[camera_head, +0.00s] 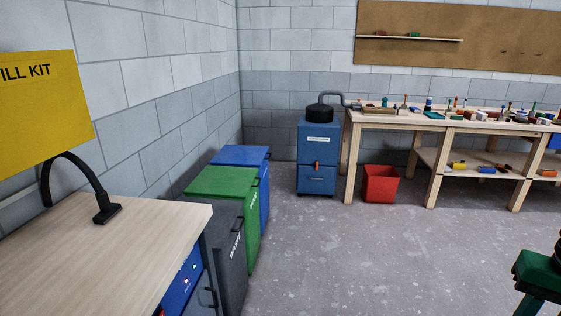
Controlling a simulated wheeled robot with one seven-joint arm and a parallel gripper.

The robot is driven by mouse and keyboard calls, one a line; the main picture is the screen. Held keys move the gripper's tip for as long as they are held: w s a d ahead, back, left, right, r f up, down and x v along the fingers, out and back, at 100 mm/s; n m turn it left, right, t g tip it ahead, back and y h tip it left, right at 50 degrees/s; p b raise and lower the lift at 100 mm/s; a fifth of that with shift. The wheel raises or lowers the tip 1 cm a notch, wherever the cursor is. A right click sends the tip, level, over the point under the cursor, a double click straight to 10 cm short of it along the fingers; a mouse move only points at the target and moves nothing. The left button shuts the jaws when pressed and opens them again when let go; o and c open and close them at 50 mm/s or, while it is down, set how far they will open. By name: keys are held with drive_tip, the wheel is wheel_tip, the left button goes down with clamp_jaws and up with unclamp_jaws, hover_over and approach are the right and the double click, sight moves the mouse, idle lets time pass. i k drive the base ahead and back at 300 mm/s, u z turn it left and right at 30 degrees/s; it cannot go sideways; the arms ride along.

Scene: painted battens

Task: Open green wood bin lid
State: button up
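The green bin (251,232) stands in a row of bins along the left wall, between a grey bin and a blue bin. Its green lid (222,182) lies flat and closed on top. A small dark handle shows at the lid's right front edge. The writing on the bin's front is too small and slanted to read. My gripper is not in this view.
A grey bin (225,255) and a blue bin (243,155) flank it. A wooden counter (90,245) fills the near left. A blue cabinet (317,155), red bucket (380,185) and workbench (440,122) stand behind. A green object (540,275) is at right. The middle floor is clear.

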sight(213, 181)
drive_tip(key=i, duration=2.85)
drive_tip(key=u, duration=1.55)
